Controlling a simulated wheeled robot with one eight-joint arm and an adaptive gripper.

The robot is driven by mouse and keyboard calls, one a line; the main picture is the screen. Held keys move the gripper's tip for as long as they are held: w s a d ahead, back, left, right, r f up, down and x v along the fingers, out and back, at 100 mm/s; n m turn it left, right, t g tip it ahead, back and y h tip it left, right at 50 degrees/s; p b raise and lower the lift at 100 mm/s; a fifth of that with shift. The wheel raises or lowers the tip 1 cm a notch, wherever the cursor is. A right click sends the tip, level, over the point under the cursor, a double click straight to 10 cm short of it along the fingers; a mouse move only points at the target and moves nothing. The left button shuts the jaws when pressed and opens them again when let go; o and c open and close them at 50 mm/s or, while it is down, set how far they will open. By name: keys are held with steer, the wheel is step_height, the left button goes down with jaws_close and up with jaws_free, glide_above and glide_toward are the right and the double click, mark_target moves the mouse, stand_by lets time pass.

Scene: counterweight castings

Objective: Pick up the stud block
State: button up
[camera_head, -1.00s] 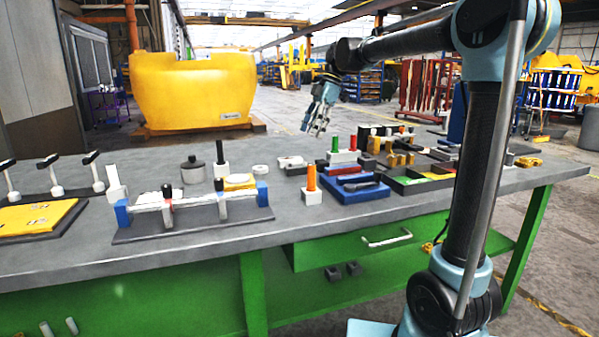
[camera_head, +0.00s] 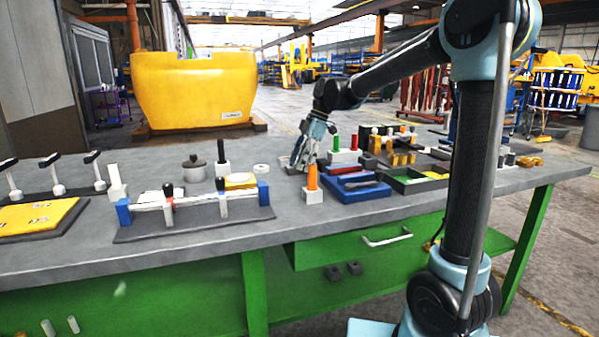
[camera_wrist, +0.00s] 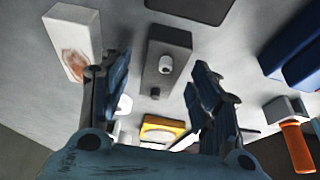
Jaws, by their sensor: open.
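The stud block (camera_wrist: 165,62) is a dark grey block with a short white stud. In the wrist view it lies at the upper middle, in the gap between the fingertips. My gripper (camera_wrist: 160,78) is open, with one finger to each side of the block in that picture and nothing held. In the head view my gripper (camera_head: 299,166) points down just above the bench, left of the blue tray. It largely hides the stud block there. I cannot tell the height left between the fingertips and the block.
An orange-handled white block (camera_head: 313,185) stands close in front of my gripper. A white block (camera_wrist: 72,42) with a brownish mark is at upper left in the wrist view. A rail fixture (camera_head: 195,228) stands to the left.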

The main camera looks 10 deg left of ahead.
steer(key=shift+a+f, duration=0.1)
steer(key=shift+f, duration=0.25)
jaws_close()
steer(key=shift+r, duration=0.15)
